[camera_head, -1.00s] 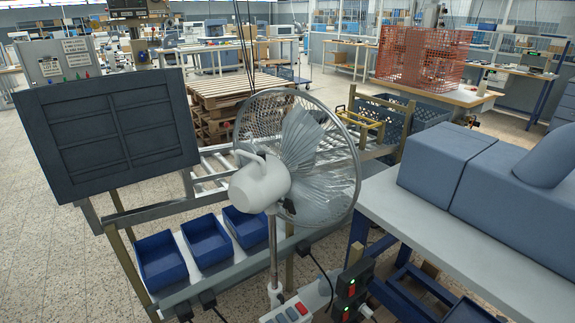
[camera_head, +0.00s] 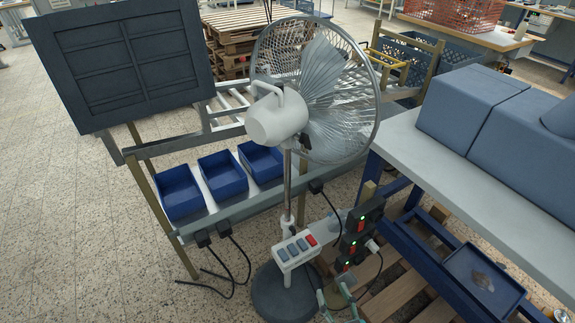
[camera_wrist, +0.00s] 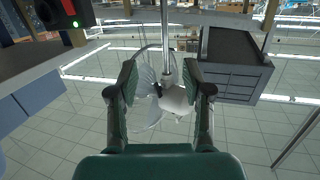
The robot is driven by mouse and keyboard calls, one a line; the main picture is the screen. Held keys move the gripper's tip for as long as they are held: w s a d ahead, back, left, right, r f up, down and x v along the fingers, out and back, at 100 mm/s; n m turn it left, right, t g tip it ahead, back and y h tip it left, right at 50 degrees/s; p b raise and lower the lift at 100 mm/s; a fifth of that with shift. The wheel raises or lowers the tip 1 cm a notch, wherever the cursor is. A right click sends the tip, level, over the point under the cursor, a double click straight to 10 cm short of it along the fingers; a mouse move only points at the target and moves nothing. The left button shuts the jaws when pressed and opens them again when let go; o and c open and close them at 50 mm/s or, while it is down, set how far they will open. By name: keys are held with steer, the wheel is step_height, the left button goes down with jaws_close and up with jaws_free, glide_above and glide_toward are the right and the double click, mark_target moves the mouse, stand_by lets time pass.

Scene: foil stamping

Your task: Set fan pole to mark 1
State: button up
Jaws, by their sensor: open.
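A white and grey pedestal fan stands in the middle of the head view. Its caged head (camera_head: 275,118) sits on a slim chrome fan pole (camera_head: 288,185) that rises through a white button box (camera_head: 297,249) from a round dark base (camera_head: 283,293). I cannot make out any marks on the pole. My gripper (camera_head: 338,303) shows at the bottom edge, right of the base and below the button box. In the wrist view my gripper (camera_wrist: 165,84) is open, its fingers apart. The fan head (camera_wrist: 175,99) and pole (camera_wrist: 165,38) appear upside down beyond them, with no visible contact.
Black switch boxes (camera_head: 352,243) with red switches and cables stand right of the pole. A grey-topped bench (camera_head: 430,170) is on the right. Blue bins (camera_head: 222,174) line a rack at left below a dark panel (camera_head: 120,62). Floor at far left is clear.

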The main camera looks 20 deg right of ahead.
steer(key=w+r, duration=0.4)
steer(key=w, duration=0.9)
steer(key=n+t+y, duration=0.2)
glide_toward(289, 165)
steer(key=w, duration=0.7)
steer(key=w+a, duration=0.1)
steer(key=w, duration=0.3)
steer(key=shift+a+r, duration=0.1)
steer(key=shift+r, duration=0.15)
jaws_close()
